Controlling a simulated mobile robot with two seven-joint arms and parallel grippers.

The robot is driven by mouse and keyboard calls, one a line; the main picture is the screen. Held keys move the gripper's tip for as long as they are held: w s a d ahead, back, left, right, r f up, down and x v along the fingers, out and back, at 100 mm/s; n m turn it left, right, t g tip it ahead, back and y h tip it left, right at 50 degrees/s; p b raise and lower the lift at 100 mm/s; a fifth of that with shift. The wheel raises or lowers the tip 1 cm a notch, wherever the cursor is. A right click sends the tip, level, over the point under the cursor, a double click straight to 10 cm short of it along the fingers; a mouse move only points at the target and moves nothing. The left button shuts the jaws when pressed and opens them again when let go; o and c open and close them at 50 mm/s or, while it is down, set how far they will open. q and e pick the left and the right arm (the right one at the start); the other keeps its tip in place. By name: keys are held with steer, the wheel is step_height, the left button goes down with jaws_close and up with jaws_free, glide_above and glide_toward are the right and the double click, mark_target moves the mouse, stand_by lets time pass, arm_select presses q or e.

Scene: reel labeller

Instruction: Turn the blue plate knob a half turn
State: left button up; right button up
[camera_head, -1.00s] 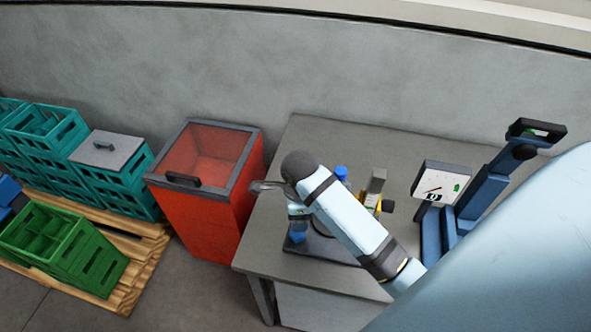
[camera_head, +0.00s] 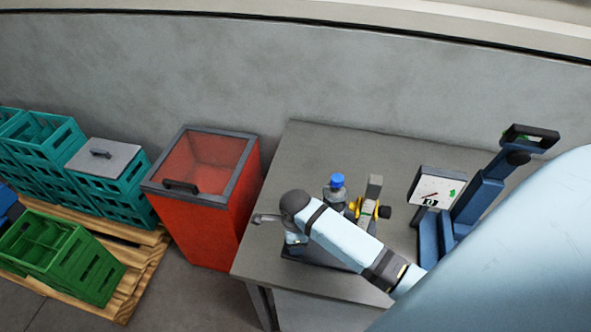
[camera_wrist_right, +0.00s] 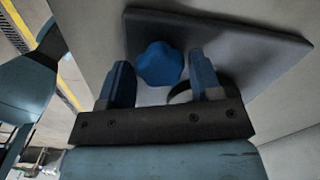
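The blue plate knob (camera_wrist_right: 159,64) shows in the right wrist view as a lobed knob on a dark plate (camera_wrist_right: 225,45). My right gripper (camera_wrist_right: 160,72) is open, its two blue fingers on either side of the knob, near its level. Gaps show between the knob and both fingers, so I see no contact. My left gripper is in neither view.
The grey table (camera_head: 330,145) also holds a bottle with a blue cap (camera_head: 337,181), a yellow and grey device (camera_head: 370,205) and a blue stand with a dial panel (camera_head: 436,190). A red bin (camera_head: 200,225) stands left of the table. Crates (camera_head: 85,270) sit on a pallet further left.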

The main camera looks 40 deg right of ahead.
steer(key=c, duration=0.6)
